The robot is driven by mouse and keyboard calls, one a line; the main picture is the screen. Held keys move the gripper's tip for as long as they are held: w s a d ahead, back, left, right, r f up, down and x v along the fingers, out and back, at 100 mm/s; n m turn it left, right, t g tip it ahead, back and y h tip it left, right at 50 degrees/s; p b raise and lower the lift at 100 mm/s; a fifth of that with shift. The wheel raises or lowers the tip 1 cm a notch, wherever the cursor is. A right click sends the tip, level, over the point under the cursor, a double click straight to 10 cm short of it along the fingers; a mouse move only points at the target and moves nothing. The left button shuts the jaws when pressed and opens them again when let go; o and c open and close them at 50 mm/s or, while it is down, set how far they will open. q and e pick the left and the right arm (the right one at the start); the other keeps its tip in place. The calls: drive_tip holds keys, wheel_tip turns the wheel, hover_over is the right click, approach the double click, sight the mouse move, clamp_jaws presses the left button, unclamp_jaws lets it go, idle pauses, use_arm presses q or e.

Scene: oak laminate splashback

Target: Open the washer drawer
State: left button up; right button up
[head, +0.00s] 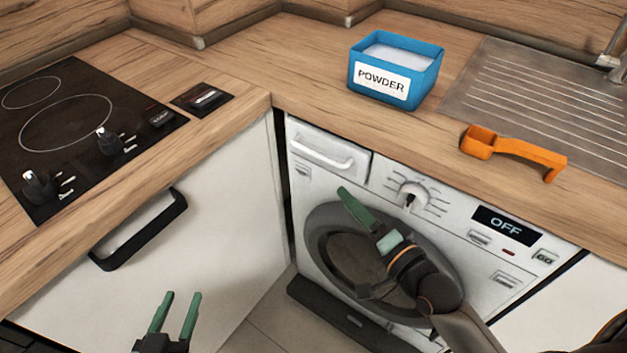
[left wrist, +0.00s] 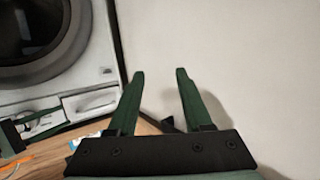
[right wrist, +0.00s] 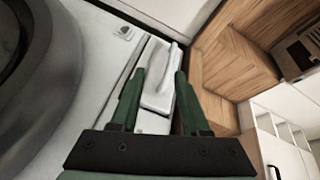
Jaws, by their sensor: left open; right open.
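The washer drawer (head: 329,152) is a white panel with a bar handle at the top left of the washing machine (head: 480,259); it looks shut, its front flush. It also shows in the left wrist view (left wrist: 92,103) and, with its handle between the finger lines, in the right wrist view (right wrist: 163,83). My right gripper (head: 352,207) is open and empty in front of the machine, below and right of the drawer in the head view, apparently not touching the handle. My left gripper (head: 182,298) is open and empty in front of the white cupboard door.
A blue powder box (head: 397,70) and an orange scoop (head: 514,150) stand on the wooden worktop (head: 300,60) above the machine. A hob (head: 75,125) is at left. The cupboard's black handle (head: 140,232) sticks out left of the machine. The round door (head: 335,245) lies behind my right gripper.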

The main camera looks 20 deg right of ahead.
sight(316, 152)
drive_tip(key=w+a+b, duration=0.1)
drive_tip(key=w, duration=0.3)
drive_tip(key=w+r+m+b, duration=0.1)
drive_tip(key=w, duration=0.2)
drive_tip(key=w+a+r+m+t+b, duration=0.1)
drive_tip(key=w, duration=0.3)
drive_tip(key=shift+w+a+y, duration=0.3)
drive_tip(key=shift+w+a, duration=0.05)
use_arm(q)
wheel_tip(316, 152, up, 10)
drive_tip(key=w+m+t+h, duration=0.2)
drive_tip(key=t, duration=0.2)
drive_tip(key=shift+d+f+t, duration=0.2)
drive_tip(key=shift+d+t, duration=0.15)
drive_tip(key=shift+t, duration=0.05)
use_arm(e)
drive_tip(key=shift+w+a, duration=0.15)
drive_tip(key=shift+w, duration=0.4)
drive_tip(key=shift+c, duration=0.2)
clamp_jaws()
